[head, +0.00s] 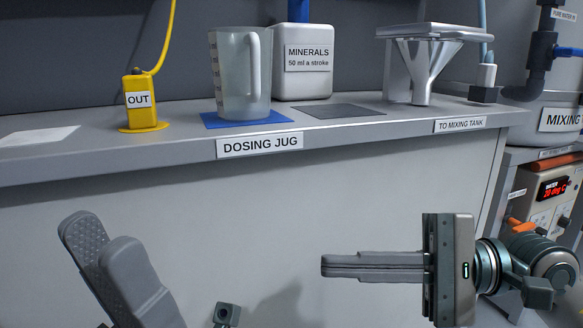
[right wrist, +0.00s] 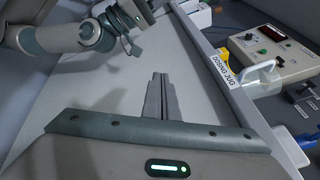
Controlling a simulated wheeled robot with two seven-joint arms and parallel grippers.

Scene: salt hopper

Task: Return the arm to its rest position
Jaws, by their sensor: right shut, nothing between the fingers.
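My right gripper (head: 324,265) is in front of the counter's front panel, below the counter top, pointing left in the head view. Its two fingers lie together with nothing between them. In the right wrist view its fingers (right wrist: 159,76) also lie together. My left gripper (head: 92,232) is at the lower left of the head view, its fingers pointing up and left. A textured inner pad shows, and the fingers look apart and empty. My left arm (right wrist: 85,35) shows at the upper left of the right wrist view. Both grippers are clear of the counter's objects.
The counter (head: 375,122) carries a translucent dosing jug (head: 238,75) upright on a blue mat (head: 225,121), a yellow OUT spout (head: 138,100), a white minerals container (head: 302,60) and a metal hopper (head: 427,65). A control box (head: 548,190) stands at right. Space before the counter panel is free.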

